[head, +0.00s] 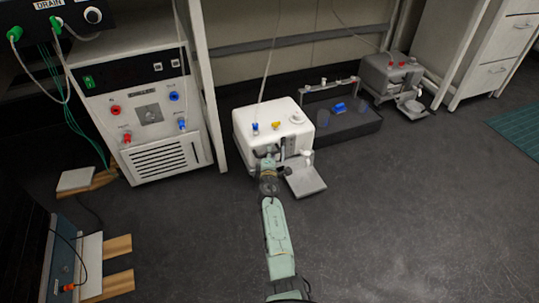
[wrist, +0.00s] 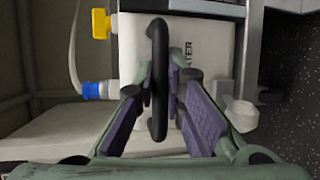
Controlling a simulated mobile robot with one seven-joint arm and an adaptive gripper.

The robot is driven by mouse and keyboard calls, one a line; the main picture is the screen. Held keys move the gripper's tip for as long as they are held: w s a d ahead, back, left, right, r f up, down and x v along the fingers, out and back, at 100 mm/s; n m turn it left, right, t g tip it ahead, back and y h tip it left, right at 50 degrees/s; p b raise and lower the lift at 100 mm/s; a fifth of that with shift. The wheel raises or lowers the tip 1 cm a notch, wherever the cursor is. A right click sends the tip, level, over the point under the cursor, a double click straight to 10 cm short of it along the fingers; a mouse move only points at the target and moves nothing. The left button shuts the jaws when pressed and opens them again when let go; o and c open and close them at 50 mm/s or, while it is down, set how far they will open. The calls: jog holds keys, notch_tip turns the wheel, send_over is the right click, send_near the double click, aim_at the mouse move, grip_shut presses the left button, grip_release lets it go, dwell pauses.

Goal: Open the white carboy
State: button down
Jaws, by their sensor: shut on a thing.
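The white carboy (head: 243,137) stands on the floor beside the tall white instrument. Its top carries a blue fitting (head: 255,127), a yellow fitting (head: 276,125) and a round white cap (head: 296,118). My gripper (head: 268,157) is at the carboy's front edge. In the wrist view, my gripper's purple-padded fingers (wrist: 160,95) are shut around a black handle (wrist: 157,45), with part of the handle between the pads. Behind it is the carboy's white face with partly hidden dark lettering (wrist: 190,60). The yellow fitting (wrist: 101,23) and blue fitting (wrist: 92,90) show at left.
A grey tray (head: 306,181) lies in front of the carboy, below a white tap (head: 306,154). A dark tray (head: 358,126) with a blue item stands to the right, then a grey container (head: 378,75). The white instrument (head: 150,120) is at left. The floor at right is clear.

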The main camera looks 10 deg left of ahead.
jog(key=c, duration=1.7)
grip_release()
jog(key=shift+o, duration=0.2)
